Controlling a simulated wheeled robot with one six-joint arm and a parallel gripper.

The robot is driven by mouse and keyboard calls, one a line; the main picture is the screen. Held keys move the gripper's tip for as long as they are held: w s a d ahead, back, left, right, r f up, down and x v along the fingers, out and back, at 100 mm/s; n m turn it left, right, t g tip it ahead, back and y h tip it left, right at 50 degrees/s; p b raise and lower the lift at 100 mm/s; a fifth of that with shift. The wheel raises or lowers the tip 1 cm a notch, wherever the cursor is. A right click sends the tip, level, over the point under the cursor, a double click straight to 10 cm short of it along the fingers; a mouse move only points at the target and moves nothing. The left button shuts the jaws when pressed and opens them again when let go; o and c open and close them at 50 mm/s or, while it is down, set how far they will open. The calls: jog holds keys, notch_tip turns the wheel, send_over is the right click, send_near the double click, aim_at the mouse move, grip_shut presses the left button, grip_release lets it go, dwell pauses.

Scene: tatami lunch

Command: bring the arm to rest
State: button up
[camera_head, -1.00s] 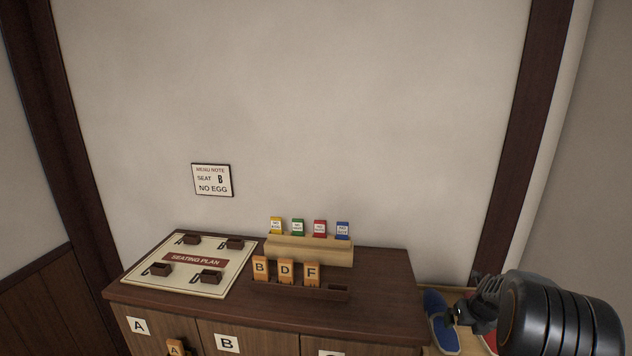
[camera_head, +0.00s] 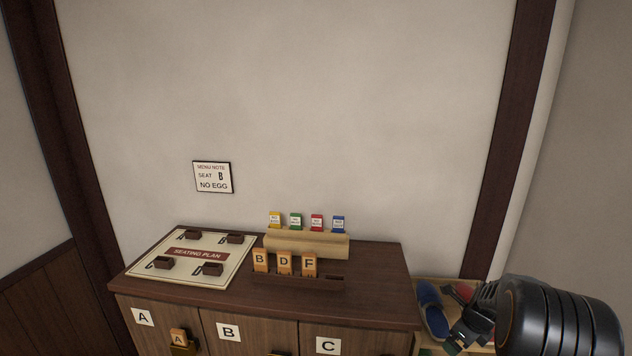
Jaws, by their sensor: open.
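My gripper (camera_head: 458,343) is at the lower right, at the end of my black arm. It points down and left, right of the cabinet (camera_head: 380,290) and in front of a low shelf with slippers. Its jaws are small and partly dark in this view. I see nothing held between them. It appears apart from the cabinet.
On the cabinet are a seating plan board (camera_head: 150,263), a dark rack (camera_head: 325,284) with tags B, D and F, and a wooden stand (camera_head: 335,246) with coloured cards. Blue slippers (camera_head: 431,308) lie on the shelf (camera_head: 455,291). A menu note (camera_head: 212,177) hangs on the wall.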

jog(key=s+a+r+n, duration=0.7)
jog(key=s+a+n, duration=0.3)
jog(key=n, duration=0.4)
jog(key=s+a+r+n, duration=0.8)
jog(key=s+a+n, duration=0.2)
jog(key=n, duration=0.5)
jog(key=a, duration=0.2)
jog(key=shift+a+r+n+t, duration=0.15)
jog(key=shift+a+n+t, duration=0.15)
jog(key=shift+t, duration=0.1)
jog(key=shift+c, duration=0.3)
